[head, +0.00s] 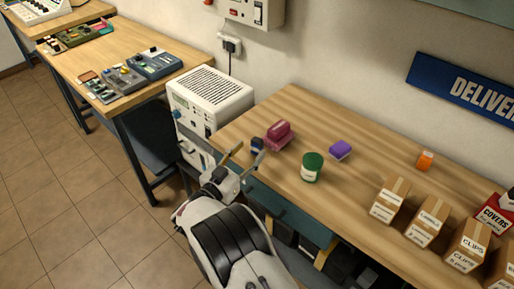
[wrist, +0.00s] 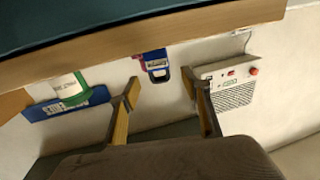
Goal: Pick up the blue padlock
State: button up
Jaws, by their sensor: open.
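The blue padlock (head: 257,144) is small and dark blue, near the left end of the wooden bench, beside a pink object. In the wrist view the blue padlock (wrist: 157,66) shows at the bench edge, just beyond and between the fingertips, with a gap on both sides. My gripper (head: 248,158) is open and reaches in at the bench's front left edge. In the wrist view my gripper (wrist: 160,87) has its two fingers spread apart, with nothing between the pads. I cannot tell whether a finger touches the padlock.
The pink object (head: 278,136) stands close to the padlock's right. Cardboard boxes (head: 427,221) line the right front. A white vented unit (head: 213,98) stands at the bench's left end.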

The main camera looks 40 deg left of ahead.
aim_at(257, 144)
jog(key=shift+w+a, duration=0.2)
jog(key=shift+w, duration=1.1)
jog(key=shift+w+a, duration=0.2)
jog(key=shift+w, duration=1.05)
jog(key=c, duration=1.3)
